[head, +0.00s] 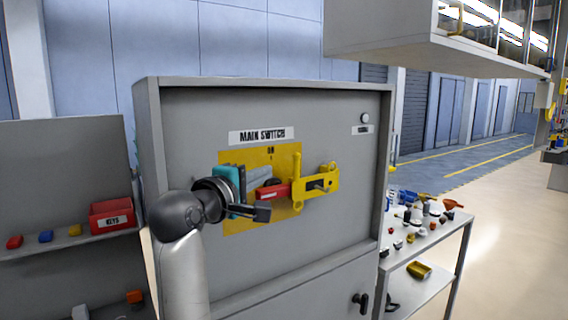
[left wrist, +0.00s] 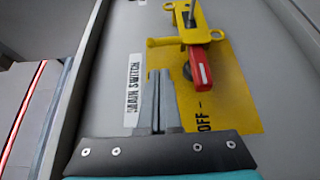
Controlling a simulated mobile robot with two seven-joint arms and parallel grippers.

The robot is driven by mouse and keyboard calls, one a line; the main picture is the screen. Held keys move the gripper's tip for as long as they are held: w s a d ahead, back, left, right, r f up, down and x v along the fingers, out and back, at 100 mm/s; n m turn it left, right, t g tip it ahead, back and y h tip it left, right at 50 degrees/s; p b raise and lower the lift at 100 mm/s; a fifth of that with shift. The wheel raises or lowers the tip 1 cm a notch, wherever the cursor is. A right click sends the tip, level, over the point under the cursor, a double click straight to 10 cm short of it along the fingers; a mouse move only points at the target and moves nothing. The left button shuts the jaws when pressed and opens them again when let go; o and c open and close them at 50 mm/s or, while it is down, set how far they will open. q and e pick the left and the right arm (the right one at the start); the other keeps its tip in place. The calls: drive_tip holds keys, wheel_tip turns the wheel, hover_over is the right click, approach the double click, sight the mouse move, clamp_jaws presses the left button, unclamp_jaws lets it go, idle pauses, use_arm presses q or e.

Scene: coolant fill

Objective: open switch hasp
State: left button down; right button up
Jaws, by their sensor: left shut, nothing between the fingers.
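The yellow hasp (head: 316,186) is on the front of the grey main switch cabinet, to the right of the red switch handle (head: 274,194). The hasp also shows at the top of the left wrist view (left wrist: 188,36), with a dark pin or shackle through it, beside the red handle (left wrist: 201,66). My left gripper (head: 270,188) is in front of the yellow plate (head: 236,220), left of the handle and hasp. In the left wrist view its fingers (left wrist: 158,76) are together and empty, pointing toward the hasp, short of it. Whether they touch the handle is unclear. My right gripper is not in view.
A shelf at the left holds a red KEYS box (head: 112,214) and small coloured padlock-like pieces. A table (head: 440,240) with many small items stands right of the cabinet (head: 270,270). An overhead cabinet (head: 430,50) hangs at the upper right. Floor at the far right is clear.

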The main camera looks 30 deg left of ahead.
use_arm(q)
drive_tip(key=w, duration=0.3)
drive_tip(key=w+a, duration=0.1)
drive_tip(key=w, duration=0.2)
drive_tip(key=w+p, duration=0.1)
drive_tip(key=w, duration=0.2)
drive_tip(key=shift+w+a, duration=0.15)
drive_tip(key=shift+w, duration=0.1)
